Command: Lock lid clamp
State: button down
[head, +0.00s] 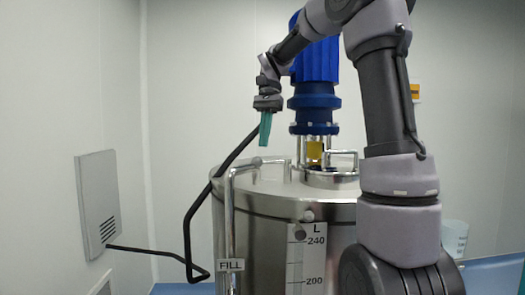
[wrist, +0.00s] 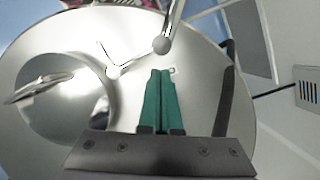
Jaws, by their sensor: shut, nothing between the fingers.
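The steel tank's domed lid (head: 255,187) fills much of the wrist view (wrist: 60,48). My gripper (head: 264,143) points down above the lid's left part, apart from it. In the wrist view its green fingers (wrist: 160,72) are together and hold nothing.
A blue motor (head: 315,75) stands upright over the lid. A bent steel pipe (head: 229,205) with a FILL label rises at the tank's front left. A black hose or cable (head: 190,225) runs from the lid area towards the wall panel (head: 98,205). Open air surrounds the gripper's left.

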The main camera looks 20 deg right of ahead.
jog(key=shift+x, duration=1.9)
jog(key=shift+s+a+n, duration=0.25)
jog(key=shift+s+n, duration=0.15)
jog(key=shift+n, duration=0.2)
jog(key=shift+s+a, duration=0.15)
jog(key=shift+s, duration=0.4)
jog(key=shift+w, duration=0.1)
jog(key=v, duration=1)
jog(key=shift+w+r, duration=0.25)
jog(key=shift+r, duration=0.15)
jog(key=shift+s, duration=0.1)
